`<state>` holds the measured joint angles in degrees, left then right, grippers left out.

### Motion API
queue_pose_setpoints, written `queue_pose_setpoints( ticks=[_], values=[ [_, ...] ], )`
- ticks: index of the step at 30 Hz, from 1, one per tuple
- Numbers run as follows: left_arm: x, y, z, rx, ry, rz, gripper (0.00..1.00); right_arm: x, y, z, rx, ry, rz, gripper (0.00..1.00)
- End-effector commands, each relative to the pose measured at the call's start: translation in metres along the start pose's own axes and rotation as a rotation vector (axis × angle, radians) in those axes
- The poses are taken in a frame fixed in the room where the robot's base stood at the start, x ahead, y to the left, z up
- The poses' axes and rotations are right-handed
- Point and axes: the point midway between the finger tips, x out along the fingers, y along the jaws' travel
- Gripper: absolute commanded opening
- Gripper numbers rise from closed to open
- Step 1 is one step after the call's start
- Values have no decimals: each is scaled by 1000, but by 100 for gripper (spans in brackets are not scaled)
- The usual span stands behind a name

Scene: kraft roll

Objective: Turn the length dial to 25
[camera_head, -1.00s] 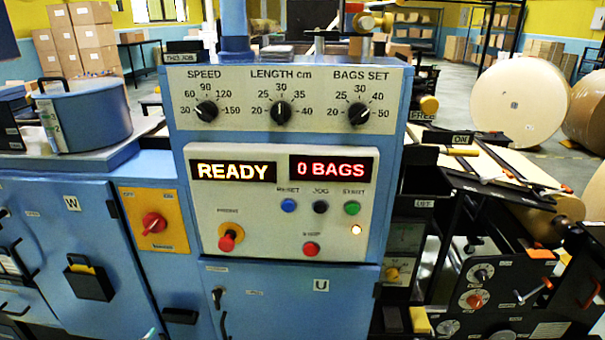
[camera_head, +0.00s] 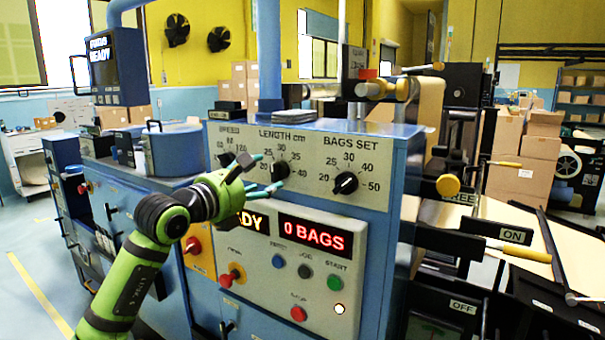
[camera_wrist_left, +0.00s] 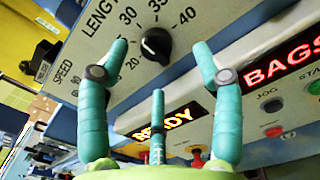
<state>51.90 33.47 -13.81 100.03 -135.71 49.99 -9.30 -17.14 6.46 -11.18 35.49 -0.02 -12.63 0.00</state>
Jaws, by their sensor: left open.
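The length dial (camera_head: 281,170) is a black knob under the "LENGTH cm" label on the grey front panel (camera_head: 317,215). Its scale runs from 20 to 40. A finger hides part of the scale. My right gripper is not in view.
The bags set dial (camera_head: 345,183) is right of the length dial; the speed dial (camera_head: 227,159) is left, partly hidden by my gripper. Below are the red display (camera_head: 315,236), reading 0 BAGS, and blue, black, green and red buttons. Levers (camera_head: 520,253) stick out at right.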

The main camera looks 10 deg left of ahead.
Motion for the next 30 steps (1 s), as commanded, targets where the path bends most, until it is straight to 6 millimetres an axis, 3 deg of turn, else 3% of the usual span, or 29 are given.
queue_pose_setpoints(
  ticks=[10,16,21,26,29,30],
  values=[
    [47,1,4,-3,3,0,66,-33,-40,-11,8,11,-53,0],
    [65,1,2,-2,2,1,66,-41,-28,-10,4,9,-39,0],
    [69,0,0,-1,1,1,66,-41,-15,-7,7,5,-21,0],
    [69,0,-1,-1,1,1,66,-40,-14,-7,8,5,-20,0],
    [69,0,0,-1,1,1,34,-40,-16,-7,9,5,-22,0],
    [69,0,0,-1,0,1,18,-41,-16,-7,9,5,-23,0]
  ],
)
